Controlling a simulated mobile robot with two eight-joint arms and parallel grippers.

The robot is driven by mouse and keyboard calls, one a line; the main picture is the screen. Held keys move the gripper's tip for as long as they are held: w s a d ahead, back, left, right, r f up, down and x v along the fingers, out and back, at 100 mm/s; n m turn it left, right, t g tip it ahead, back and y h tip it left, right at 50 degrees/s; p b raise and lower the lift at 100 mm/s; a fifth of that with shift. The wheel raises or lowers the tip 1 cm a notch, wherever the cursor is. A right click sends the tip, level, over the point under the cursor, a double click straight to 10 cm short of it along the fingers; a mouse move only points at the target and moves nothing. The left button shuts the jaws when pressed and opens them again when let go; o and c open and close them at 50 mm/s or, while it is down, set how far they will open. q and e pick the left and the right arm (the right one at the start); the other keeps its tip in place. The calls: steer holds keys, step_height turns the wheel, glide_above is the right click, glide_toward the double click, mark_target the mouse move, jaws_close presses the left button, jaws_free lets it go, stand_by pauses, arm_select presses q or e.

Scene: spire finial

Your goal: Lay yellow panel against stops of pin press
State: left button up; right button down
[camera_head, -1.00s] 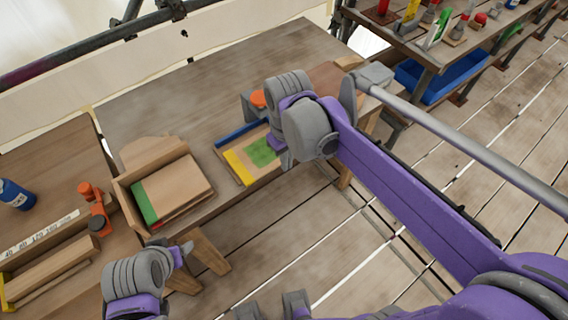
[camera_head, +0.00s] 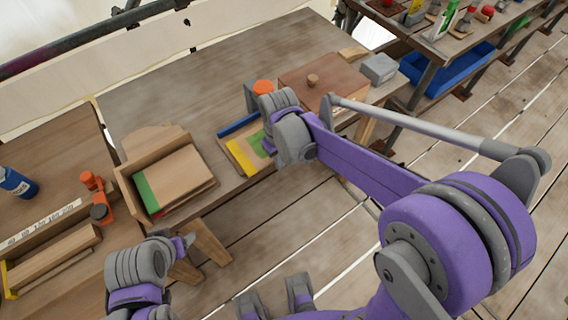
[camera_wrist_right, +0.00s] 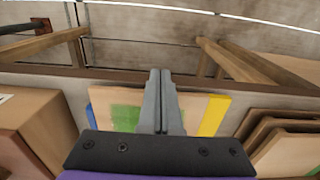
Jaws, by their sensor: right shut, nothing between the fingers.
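The yellow panel (camera_head: 241,157) is a light wooden board with a yellow strip and green patches. It lies on the pin press (camera_head: 263,90), which has an orange knob and a blue edge strip (camera_head: 240,126) along the panel's far side. My right gripper (camera_head: 271,142) is at the panel's right part, hiding some of it. In the right wrist view its fingers (camera_wrist_right: 161,98) are shut and empty, in front of the panel (camera_wrist_right: 214,115); contact is unclear. My left gripper (camera_head: 184,244) is at lower left, away from the panel; its finger opening is unclear.
A wooden tray (camera_head: 130,185) with stacked boards, the top one green-edged, stands left of the press. A brown box (camera_head: 320,75) with a knob and a grey block (camera_head: 379,68) stand to the right. The bench behind is clear. A blue bottle (camera_head: 15,183) is far left.

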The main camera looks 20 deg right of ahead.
steer(key=w, duration=0.1)
steer(key=w+a, duration=0.1)
steer(key=w, duration=0.2)
steer(key=shift+w+a, duration=0.35)
steer(key=shift+w, duration=0.05)
arm_select(q)
steer(key=shift+s+f, duration=0.15)
steer(key=shift+f, duration=0.1)
arm_select(e)
steer(key=shift+s, duration=0.1)
